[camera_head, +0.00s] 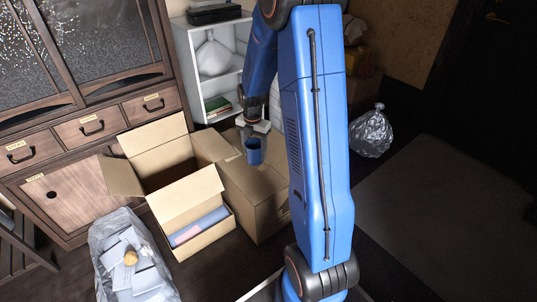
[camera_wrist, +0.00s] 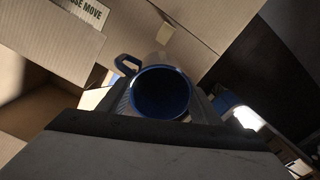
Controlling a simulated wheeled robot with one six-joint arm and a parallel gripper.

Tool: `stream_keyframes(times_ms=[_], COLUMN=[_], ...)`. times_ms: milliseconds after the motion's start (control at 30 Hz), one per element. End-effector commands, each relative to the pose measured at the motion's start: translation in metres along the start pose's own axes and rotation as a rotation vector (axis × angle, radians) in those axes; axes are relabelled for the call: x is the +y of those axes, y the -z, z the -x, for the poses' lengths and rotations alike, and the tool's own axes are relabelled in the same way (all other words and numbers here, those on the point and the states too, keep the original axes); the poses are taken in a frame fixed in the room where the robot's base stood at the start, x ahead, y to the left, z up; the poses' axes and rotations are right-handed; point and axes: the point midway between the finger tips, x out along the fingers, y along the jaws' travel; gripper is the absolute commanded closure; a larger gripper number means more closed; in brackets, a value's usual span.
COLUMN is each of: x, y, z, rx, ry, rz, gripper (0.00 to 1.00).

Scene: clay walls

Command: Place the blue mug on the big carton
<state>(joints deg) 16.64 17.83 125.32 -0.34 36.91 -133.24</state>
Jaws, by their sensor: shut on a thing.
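The blue mug (camera_head: 254,152) hangs upright below my gripper (camera_head: 258,128), over the top of a closed brown carton (camera_head: 262,190). In the wrist view the mug (camera_wrist: 162,95) sits between the fingers of my gripper (camera_wrist: 162,112), which is shut on it. Its open rim faces the camera and its handle points to the upper left. A dark shadow lies on the carton top below the mug; I cannot tell the exact gap. My arm hides the carton's right part.
An open carton (camera_head: 168,160) with raised flaps stands left of the closed one, with a smaller open box (camera_head: 205,238) in front. A white shelf (camera_head: 215,60) stands behind. A clear bag of papers (camera_head: 130,262) lies front left, a silvery bag (camera_head: 371,132) right.

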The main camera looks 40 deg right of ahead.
Motion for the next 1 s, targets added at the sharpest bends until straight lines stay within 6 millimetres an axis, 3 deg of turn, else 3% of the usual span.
stream_keyframes(times_ms=[400,633,867,1000], x=[-0.001,-0.001,-0.001,0.0], y=[0.0,0.0,0.0,0.0], z=[-0.056,-0.07,-0.097,-0.099], rx=[0.001,0.0,0.001,-0.001], ry=[0.001,0.0,0.001,-0.001], rz=[0.009,0.009,0.008,0.008], gripper=[0.73,0.73,0.73,0.73])
